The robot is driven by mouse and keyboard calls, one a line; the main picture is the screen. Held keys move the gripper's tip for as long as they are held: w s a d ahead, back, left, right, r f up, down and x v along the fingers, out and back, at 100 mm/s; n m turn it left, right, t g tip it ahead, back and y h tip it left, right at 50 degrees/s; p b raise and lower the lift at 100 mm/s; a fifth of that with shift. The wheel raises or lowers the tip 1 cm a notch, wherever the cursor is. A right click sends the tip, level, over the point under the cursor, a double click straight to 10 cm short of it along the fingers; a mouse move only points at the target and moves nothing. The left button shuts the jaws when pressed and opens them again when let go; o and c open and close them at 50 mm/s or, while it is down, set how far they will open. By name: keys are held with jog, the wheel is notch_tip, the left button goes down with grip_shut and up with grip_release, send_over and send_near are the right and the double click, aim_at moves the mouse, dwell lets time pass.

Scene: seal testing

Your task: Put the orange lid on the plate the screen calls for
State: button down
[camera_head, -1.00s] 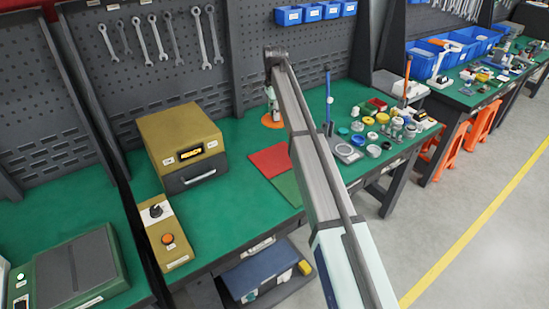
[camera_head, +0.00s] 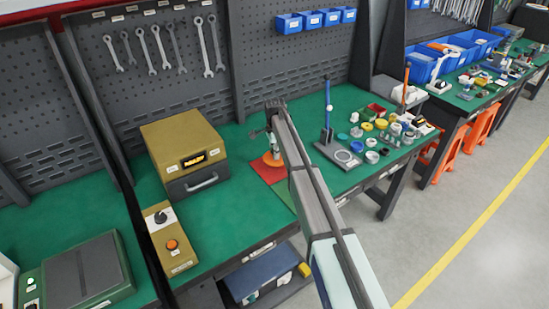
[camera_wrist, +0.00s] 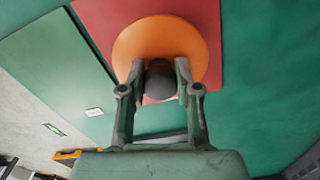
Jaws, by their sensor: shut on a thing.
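The orange lid (camera_head: 272,159) is a round disc with a dark grey knob (camera_wrist: 160,82). My gripper (camera_wrist: 157,72) is shut on the knob, one finger on each side. The red plate (camera_head: 264,171) is under the lid in both views; in the wrist view the lid covers part of the red plate (camera_wrist: 95,18). I cannot tell whether the lid touches it. The green plate (camera_head: 281,196) lies beside the red one, partly hidden by my arm, and shows clear in the wrist view (camera_wrist: 45,75). The screen (camera_head: 193,160) on the yellow box is lit, its text too small to read.
A control panel (camera_head: 168,238) with a knob and an orange button sits in front of the yellow box (camera_head: 180,135). A stand (camera_head: 327,120) and several small jars and caps (camera_head: 385,130) crowd the right of the bench. Green bench top is clear left of the plates.

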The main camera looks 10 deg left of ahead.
jog(key=shift+f+p, duration=0.55)
jog(key=shift+f, duration=1.35)
jog(key=shift+f, duration=0.15)
jog(key=c, duration=0.8)
grip_release()
notch_tip(320, 180, up, 12)
jog(key=b, duration=0.4)
